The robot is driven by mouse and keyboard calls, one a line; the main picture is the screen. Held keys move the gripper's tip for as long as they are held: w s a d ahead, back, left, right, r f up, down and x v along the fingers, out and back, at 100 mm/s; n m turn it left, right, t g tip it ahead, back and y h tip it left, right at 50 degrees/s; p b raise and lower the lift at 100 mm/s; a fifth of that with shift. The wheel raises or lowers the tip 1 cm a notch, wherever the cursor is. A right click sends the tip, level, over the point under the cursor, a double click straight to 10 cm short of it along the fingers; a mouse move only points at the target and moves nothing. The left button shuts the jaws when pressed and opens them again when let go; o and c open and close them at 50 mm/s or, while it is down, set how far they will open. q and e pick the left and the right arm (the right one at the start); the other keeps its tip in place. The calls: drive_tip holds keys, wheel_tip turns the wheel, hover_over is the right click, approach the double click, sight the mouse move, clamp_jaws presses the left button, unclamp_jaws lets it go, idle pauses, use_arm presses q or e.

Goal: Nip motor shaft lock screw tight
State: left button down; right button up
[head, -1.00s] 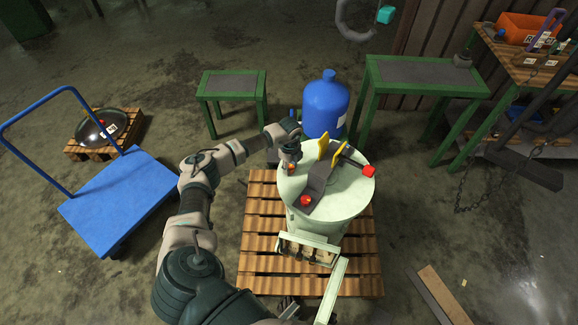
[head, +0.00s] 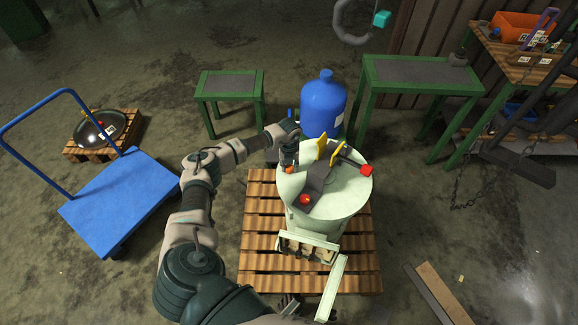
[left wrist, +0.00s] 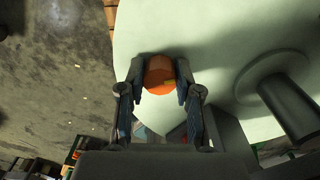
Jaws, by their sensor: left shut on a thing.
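The disperser's pale green round top (head: 340,199) stands over a wooden pallet. An orange, round-headed screw or knob (head: 289,169) sits at the left edge of this top; I take it to be the lock screw. My left gripper (head: 289,161) is over it from above. In the left wrist view, the two fingers of the left gripper (left wrist: 160,80) are shut around the orange head (left wrist: 159,75), one on each side. The screw's shank is hidden below the head.
A dark bracket (head: 318,183) with yellow plates and red knobs lies across the top, right of my left gripper. A blue bottle (head: 324,105) stands close behind. Green tables (head: 415,72) are at the back; a blue trolley (head: 118,200) is left.

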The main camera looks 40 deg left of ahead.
use_arm(q)
drive_tip(key=m, duration=0.4)
drive_tip(key=shift+m, duration=0.3)
drive_tip(key=m, duration=0.3)
drive_tip(key=shift+m+b, duration=0.3)
drive_tip(key=shift+m, duration=0.3)
use_arm(e)
drive_tip(key=shift+r, duration=0.6)
use_arm(q)
drive_tip(key=shift+s+m, duration=0.1)
drive_tip(key=shift+m, duration=0.2)
use_arm(e)
drive_tip(key=shift+w+r, duration=0.25)
drive_tip(key=shift+w, duration=0.15)
use_arm(q)
drive_tip(key=c, duration=0.8)
unclamp_jaws()
use_arm(e)
drive_tip(key=shift+s+f, duration=0.1)
